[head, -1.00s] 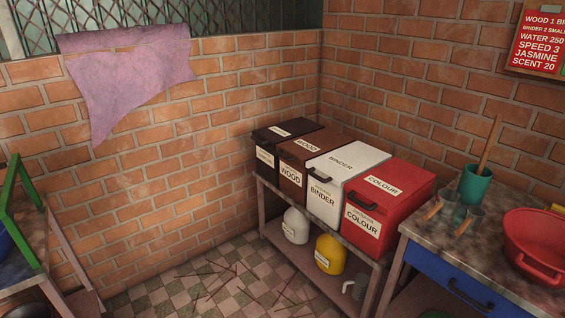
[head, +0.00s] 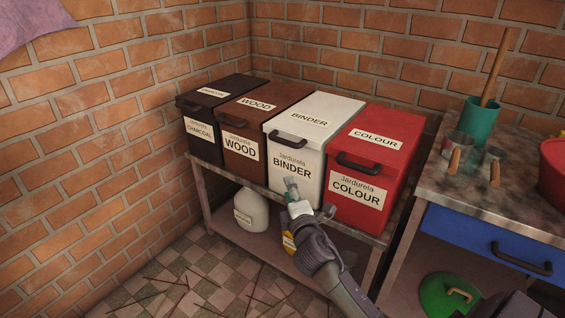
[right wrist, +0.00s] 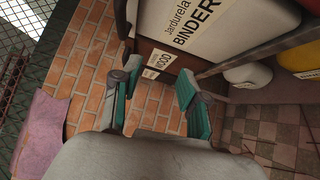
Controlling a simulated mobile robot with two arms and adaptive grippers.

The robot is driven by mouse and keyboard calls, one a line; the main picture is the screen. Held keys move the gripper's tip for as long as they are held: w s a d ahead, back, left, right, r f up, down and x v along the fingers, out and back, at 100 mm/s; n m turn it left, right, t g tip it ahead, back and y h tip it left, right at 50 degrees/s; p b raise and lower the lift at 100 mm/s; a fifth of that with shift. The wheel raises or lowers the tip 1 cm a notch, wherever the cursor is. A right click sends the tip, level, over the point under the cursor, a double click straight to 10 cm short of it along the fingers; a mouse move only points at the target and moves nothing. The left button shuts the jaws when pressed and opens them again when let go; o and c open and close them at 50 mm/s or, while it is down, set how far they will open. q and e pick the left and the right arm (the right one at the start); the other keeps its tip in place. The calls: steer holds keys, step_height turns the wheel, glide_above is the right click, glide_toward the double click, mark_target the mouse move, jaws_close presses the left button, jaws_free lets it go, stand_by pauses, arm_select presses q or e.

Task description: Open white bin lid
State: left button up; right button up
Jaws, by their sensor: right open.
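The white bin (head: 297,160), labelled BINDER, stands on a shelf between the brown and red bins. Its white lid (head: 318,114) is shut and has a dark handle (head: 289,136) at the front edge. My right gripper (head: 291,186) is in front of the white bin's lower front, below the handle. In the right wrist view its two teal fingers (right wrist: 158,95) are spread apart with nothing between them, and the white bin (right wrist: 210,25) shows at the top. I cannot tell from the head view whether the gripper touches the bin.
The brown WOOD bin (head: 240,143), black CHARCOAL bin (head: 203,130) and red COLOUR bin (head: 362,190) stand in the same row. A workbench (head: 440,190) with a teal mortar (head: 480,125) and cups is at right. A white jug (head: 251,210) sits on the lower shelf.

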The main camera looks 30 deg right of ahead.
steer(key=t+h, duration=0.1)
glide_toward(284, 144)
steer(key=shift+n, duration=0.3)
steer(key=b+x, duration=0.1)
steer(key=x, duration=0.9)
steer(key=shift+f+b, duration=0.1)
steer(key=shift+b, duration=0.25)
arm_select(q)
steer(key=w+v, duration=0.1)
steer(key=v, duration=0.5)
steer(key=shift+w+r, duration=0.2)
steer(key=shift+w, duration=0.05)
arm_select(e)
steer(key=shift+w+d, duration=0.2)
steer(key=shift+w, duration=0.4)
jaws_close()
